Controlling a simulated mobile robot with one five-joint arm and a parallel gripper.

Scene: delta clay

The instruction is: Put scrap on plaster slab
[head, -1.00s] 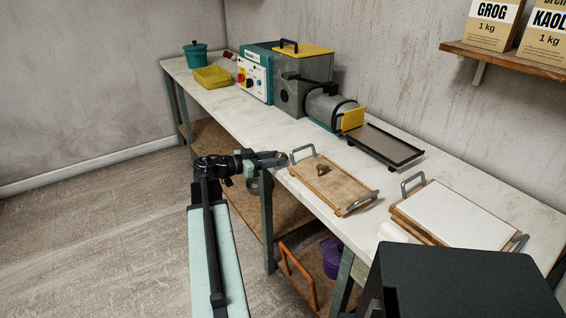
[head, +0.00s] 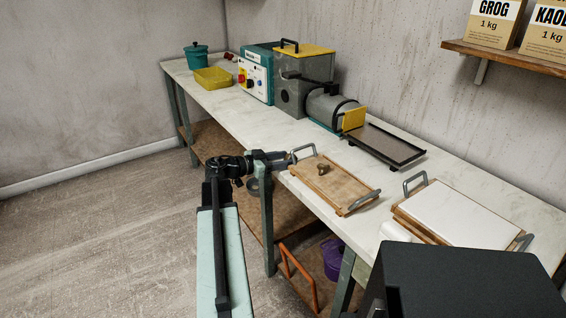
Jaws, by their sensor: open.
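A small brown lump, which looks like the scrap (head: 323,169), sits on a wooden board (head: 345,193) with grey handles at the bench's front edge. The white plaster slab (head: 460,213) lies flat in a wooden frame with grey handles, further right on the bench. Its top looks bare. My gripper (head: 289,158) is open beside the left end of the board, close to its left handle and left of the scrap. The fingers are small and dark here, and I cannot tell whether they touch the handle.
A dark tray (head: 378,148) stands behind the board, below the grey machine (head: 305,85). A yellow tray (head: 213,77) and a teal pot (head: 196,56) are at the far left. A white object (head: 395,231) lies beside the slab. A shelf (head: 510,56) hangs at upper right.

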